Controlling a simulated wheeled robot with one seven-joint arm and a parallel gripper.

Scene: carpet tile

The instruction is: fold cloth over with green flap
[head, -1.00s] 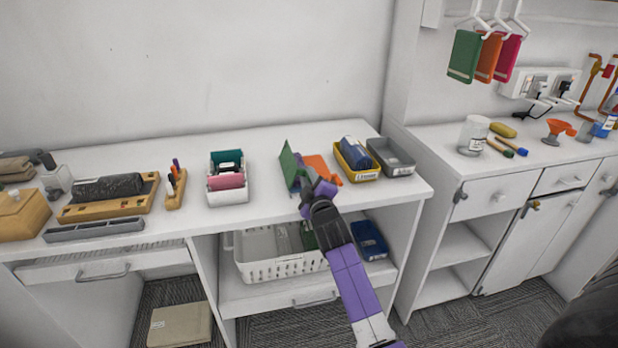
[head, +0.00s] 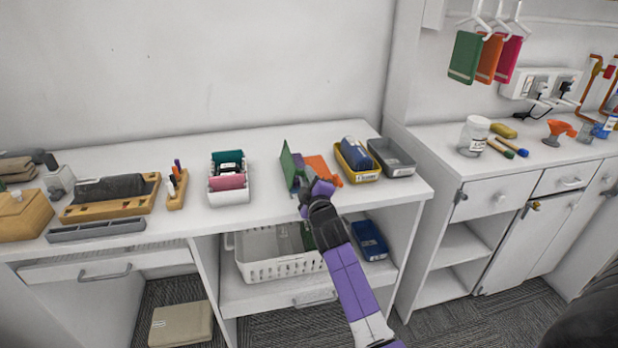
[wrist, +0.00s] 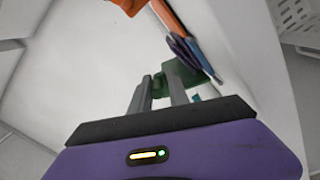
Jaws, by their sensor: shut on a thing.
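The cloth lies on the white counter in the head view, with a green flap (head: 288,166) standing up steeply on its left and an orange part (head: 322,168) lying to the right. A small purple-blue patch shows between them. My gripper (head: 305,184) reaches in from the front at the green flap. In the wrist view my gripper's two grey fingers (wrist: 162,92) are shut on the green flap (wrist: 184,76). The orange part (wrist: 128,5) shows at the top edge there. My gripper hides part of the cloth in the head view.
A yellow bin (head: 357,172) with a blue roll and a grey tray (head: 398,165) stand close on the right. A white holder (head: 229,196) with teal and pink items stands left. Counter between holder and flap is clear. A white basket (head: 275,266) sits below.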

